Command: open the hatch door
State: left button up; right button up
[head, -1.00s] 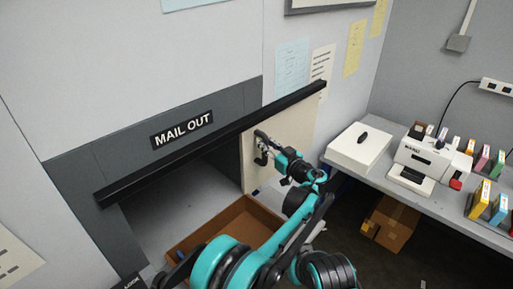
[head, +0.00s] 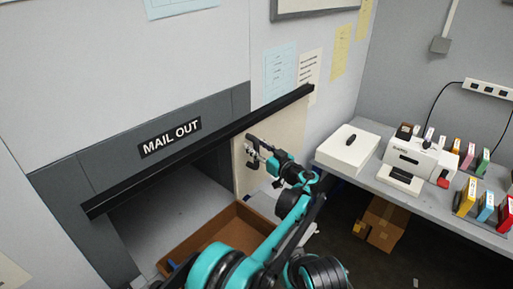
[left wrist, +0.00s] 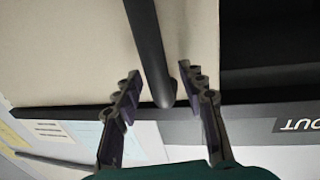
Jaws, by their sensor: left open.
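The hatch door (head: 287,128) is a beige panel hanging below a black rail (head: 200,152), at the rail's right end. Left of it, the opening (head: 165,215) under the MAIL OUT sign (head: 171,137) is uncovered. My left gripper (head: 252,146) is in front of the door near its left edge. In the left wrist view, its two fingers (left wrist: 160,76) are spread apart, with the dark bar handle (left wrist: 148,45) running between them. I see a gap on each side of the handle; depth is hard to judge. My right gripper is not in view.
A brown open tray (head: 213,240) lies low in front of the opening, partly behind my left arm. At right, a grey table (head: 440,212) holds a white box (head: 347,146), a white machine (head: 418,160) and several coloured cartridges. A cardboard box (head: 382,225) stands beneath.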

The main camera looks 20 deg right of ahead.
pick_arm(q)
notch_tip(320, 180, up, 10)
jog(key=shift+f, duration=0.1)
dwell(0.5)
